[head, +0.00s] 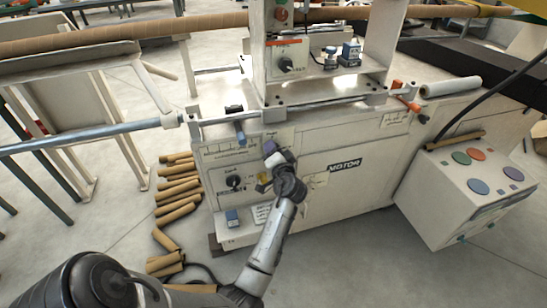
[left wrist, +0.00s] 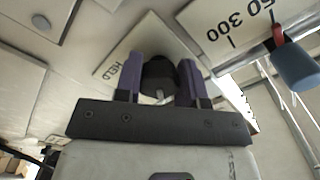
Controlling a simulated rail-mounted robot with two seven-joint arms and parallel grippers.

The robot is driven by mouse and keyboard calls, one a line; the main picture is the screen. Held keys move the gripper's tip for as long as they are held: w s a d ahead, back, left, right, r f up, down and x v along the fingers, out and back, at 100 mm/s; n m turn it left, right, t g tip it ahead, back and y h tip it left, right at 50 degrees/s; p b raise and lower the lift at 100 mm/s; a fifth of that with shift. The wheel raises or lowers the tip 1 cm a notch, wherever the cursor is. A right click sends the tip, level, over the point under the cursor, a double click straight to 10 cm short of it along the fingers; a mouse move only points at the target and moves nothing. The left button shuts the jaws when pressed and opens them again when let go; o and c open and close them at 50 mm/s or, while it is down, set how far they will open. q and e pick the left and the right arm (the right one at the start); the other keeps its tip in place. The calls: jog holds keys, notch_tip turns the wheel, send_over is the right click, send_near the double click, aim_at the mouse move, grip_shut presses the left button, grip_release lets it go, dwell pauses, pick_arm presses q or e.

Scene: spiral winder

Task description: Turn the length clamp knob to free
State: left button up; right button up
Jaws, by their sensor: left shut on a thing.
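The length clamp knob (left wrist: 158,76) is a dark round knob on a pale plate (left wrist: 112,62) marked "HELD" in the left wrist view. A light mark shows on its near side. My left gripper (left wrist: 161,78) has its purple fingers on both sides of the knob and is shut on it. In the head view my left gripper (head: 270,150) reaches the front of the machine and hides the knob. Which label the knob points at cannot be told. My right gripper is not in view.
A blue-handled part (left wrist: 297,66) stands close by, beside the number scale (left wrist: 232,28); its handle also shows in the head view (head: 240,132). A black dial (head: 233,181) is lower left on the machine front. A control box (head: 440,200) with coloured buttons stands right. Cardboard tubes (head: 177,190) lie on the floor.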

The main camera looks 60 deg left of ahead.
pick_arm(q)
jog(key=n+b, duration=0.4)
jog(key=n, duration=0.1)
jog(key=shift+f+b, duration=0.25)
jog(key=shift+b, duration=0.05)
jog(key=shift+w+r+n+b, duration=0.1)
jog(key=shift+r+n+b, duration=0.05)
jog(key=shift+n+b, duration=0.95)
jog(key=o, duration=0.9)
jog(key=shift+d, duration=0.1)
